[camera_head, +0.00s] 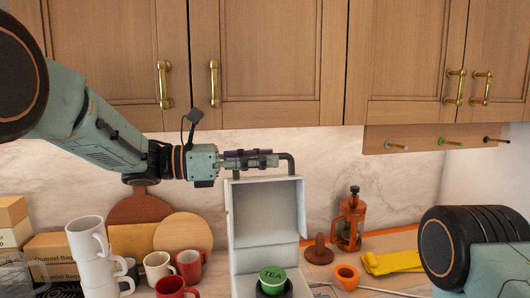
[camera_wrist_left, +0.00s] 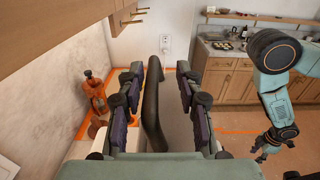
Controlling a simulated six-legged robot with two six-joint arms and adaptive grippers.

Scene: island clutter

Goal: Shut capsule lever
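The white capsule machine (camera_head: 237,215) stands on the counter with its lid and dark lever (camera_head: 291,162) raised. A green capsule marked TEA (camera_head: 272,277) sits low at its front. My left gripper (camera_head: 272,158) reaches in from the left at the lever's height. In the left wrist view, the dark lever (camera_wrist_left: 152,100) runs between the two fingers of the left gripper (camera_wrist_left: 159,75). The fingers are open, with a gap visible on both sides of the lever. My right gripper (camera_wrist_left: 264,150) hangs low at the right of the wrist view, too small to read.
White mugs (camera_head: 88,240) are stacked at left, with red mugs (camera_head: 175,287) beside them. A French press (camera_head: 350,220), orange cup (camera_head: 346,277) and yellow item (camera_head: 392,262) lie right of the machine. Wooden cabinets (camera_head: 270,60) hang above. Round boards (camera_head: 183,233) lean behind.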

